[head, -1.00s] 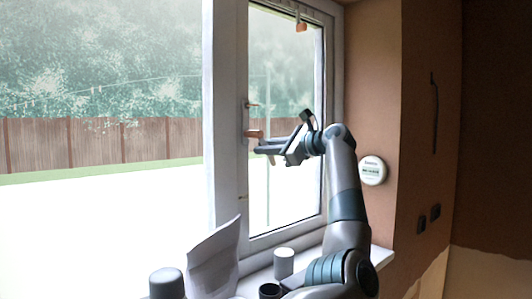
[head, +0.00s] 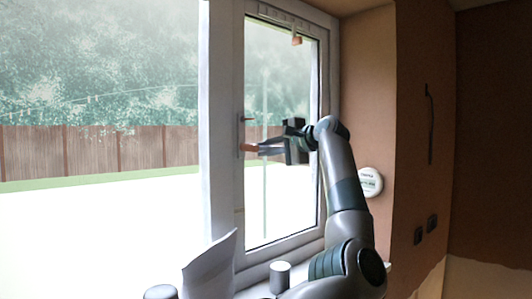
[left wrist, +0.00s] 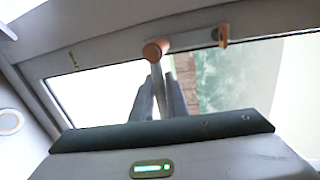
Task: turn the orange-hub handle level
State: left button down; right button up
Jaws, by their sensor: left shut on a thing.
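The handle's orange hub (head: 247,147) sits on the pale window frame in the head view. It also shows in the left wrist view (left wrist: 154,50). The lever (left wrist: 155,78) runs from the hub into my left gripper (left wrist: 160,97), whose two grey fingers lie on either side of it. In the head view my left gripper (head: 272,147) is shut on the lever, just right of the hub and about level with it. The lever looks close to level, though the fingers partly hide it. My right gripper is not in view.
A small orange-brown fitting (head: 247,119) is on the frame above the hub. Another orange piece (head: 296,40) hangs at the window's top. On the sill are a white cylinder (head: 280,277), a pale folded sheet (head: 211,268) and a grey-topped object (head: 160,292). A round white device (head: 370,182) is on the wall.

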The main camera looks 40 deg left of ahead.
pick_arm(q)
jog(key=shift+r+n, duration=0.2)
jog(key=shift+n, duration=0.1)
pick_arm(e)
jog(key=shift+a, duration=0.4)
pick_arm(q)
jog(key=c, duration=1.7)
grip_release()
jog(key=shift+d, duration=0.15)
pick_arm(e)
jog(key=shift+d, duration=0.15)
